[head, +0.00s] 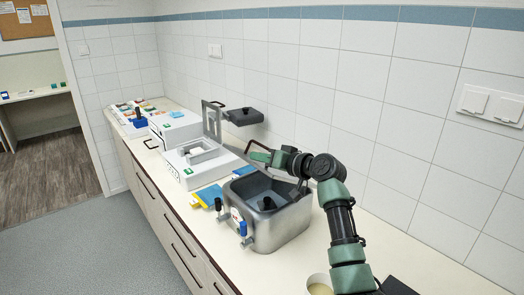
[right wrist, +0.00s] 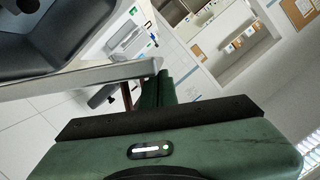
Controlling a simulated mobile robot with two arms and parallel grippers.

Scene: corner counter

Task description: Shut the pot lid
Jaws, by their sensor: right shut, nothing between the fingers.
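The pot is a rectangular steel vessel (head: 290,226) with a dark inside, open at the top, standing on the counter. A thin metal edge at its back, perhaps the raised lid, is partly hidden behind my right arm. A dark red-brown loop handle (head: 250,143) shows just beyond my right fingers. My right gripper (head: 258,157) is shut and empty above the pot's far back side. In the right wrist view the shut fingers (right wrist: 157,82) are close to a grey metal edge (right wrist: 80,76) with the handle (right wrist: 127,96) beside it; contact cannot be told. My left gripper is out of view.
A white device (head: 200,165) with a raised frame stands beyond the pot, and a dark tray-like part (head: 245,116) is near the wall. Yellow and blue items (head: 207,195) lie beside the pot. A small cup (head: 319,284) is at the front. The tiled wall runs close behind.

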